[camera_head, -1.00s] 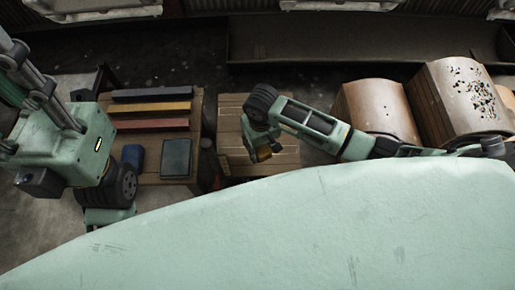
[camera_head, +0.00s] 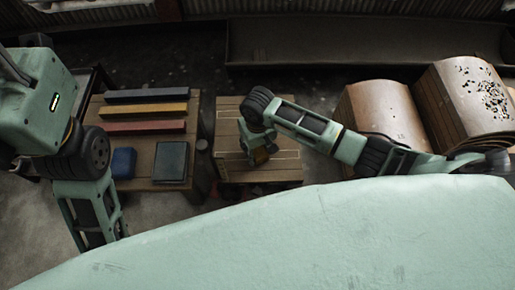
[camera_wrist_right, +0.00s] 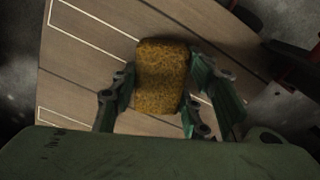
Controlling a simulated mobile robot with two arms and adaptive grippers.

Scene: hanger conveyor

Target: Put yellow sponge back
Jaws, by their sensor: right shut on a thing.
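The yellow sponge (camera_wrist_right: 162,72) is a rough, brownish-yellow block between the green fingers of my right gripper (camera_wrist_right: 160,88), which is shut on it. In the head view, my right gripper (camera_head: 258,145) points down over the small wooden table (camera_head: 230,173), and a bit of the sponge (camera_head: 262,157) shows below it. White outlines mark the table top; the sponge is over or beside one of them. I cannot tell whether it touches the table. My left arm is at the left, but its gripper is not in view.
A second table to the left holds a black bar (camera_head: 147,96), a yellow bar (camera_head: 145,109), a red bar (camera_head: 143,127), a blue block (camera_head: 123,162) and a dark flat box (camera_head: 170,161). A dark post (camera_head: 203,165) stands between the tables. Curved brown boards (camera_head: 383,115) stand to the right.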

